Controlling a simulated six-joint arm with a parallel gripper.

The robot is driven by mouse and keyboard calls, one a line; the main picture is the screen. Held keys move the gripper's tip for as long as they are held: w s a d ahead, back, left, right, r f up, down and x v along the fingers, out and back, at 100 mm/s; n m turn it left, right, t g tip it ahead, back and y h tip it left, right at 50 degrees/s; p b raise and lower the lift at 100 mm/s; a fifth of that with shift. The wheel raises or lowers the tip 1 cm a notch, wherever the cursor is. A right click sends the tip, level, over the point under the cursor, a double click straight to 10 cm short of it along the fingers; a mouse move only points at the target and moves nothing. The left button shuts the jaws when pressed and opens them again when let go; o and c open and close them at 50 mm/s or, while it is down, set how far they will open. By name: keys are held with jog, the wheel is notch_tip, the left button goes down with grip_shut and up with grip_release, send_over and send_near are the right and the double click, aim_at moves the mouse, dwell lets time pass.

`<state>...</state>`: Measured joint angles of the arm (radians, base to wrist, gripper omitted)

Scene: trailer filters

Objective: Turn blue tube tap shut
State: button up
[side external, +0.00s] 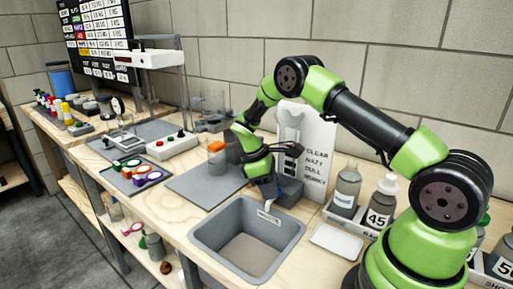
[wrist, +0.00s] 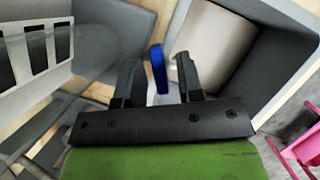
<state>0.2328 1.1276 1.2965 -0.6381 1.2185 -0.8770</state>
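The blue tube tap (wrist: 158,69) shows in the wrist view as an upright blue piece between my fingertips, with a gap on each side. My gripper (wrist: 158,80) is open around it, and I see no finger touching it. In the side view my gripper (side external: 270,190) points down at the back edge of the grey basin (side external: 205,237). A small bit of blue shows beside the fingers there. The tube and the tap's base are mostly hidden behind my gripper, so I cannot tell the tap's angle.
A white board with words (side external: 318,160) stands close behind my gripper. Bottles (side external: 346,188) stand in a tray to the right, and a white tray (side external: 336,241) lies beside the basin. An orange-lidded jar (side external: 216,157) stands on the left. The grey mat (side external: 200,187) has clear room.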

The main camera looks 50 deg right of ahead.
jog(key=n+h, duration=0.1)
jog(key=n, duration=0.2)
jog(key=n+t, duration=0.1)
jog(key=n, duration=0.2)
jog(key=shift+s+a+t+h, duration=0.1)
jog(key=shift+t+h, duration=0.2)
jog(key=shift+h, duration=0.1)
jog(key=w+a+r+m+t+y, duration=0.2)
jog(key=a+r+m+t+y, duration=0.1)
jog(key=a+r, duration=0.45)
jog(key=w+a+r+m+t+y, duration=0.35)
jog(key=a+r, duration=0.25)
jog(key=r, duration=0.3)
notch_tip(320, 180, up, 12)
jog(key=s+d+m+t+h, duration=0.2)
jog(key=m+t, duration=0.5)
jog(key=m, duration=0.8)
jog(key=shift+d+f+m+h, duration=0.2)
jog(key=shift+d+m+h, duration=0.15)
jog(key=shift+h, duration=0.1)
jog(key=shift+s, duration=0.1)
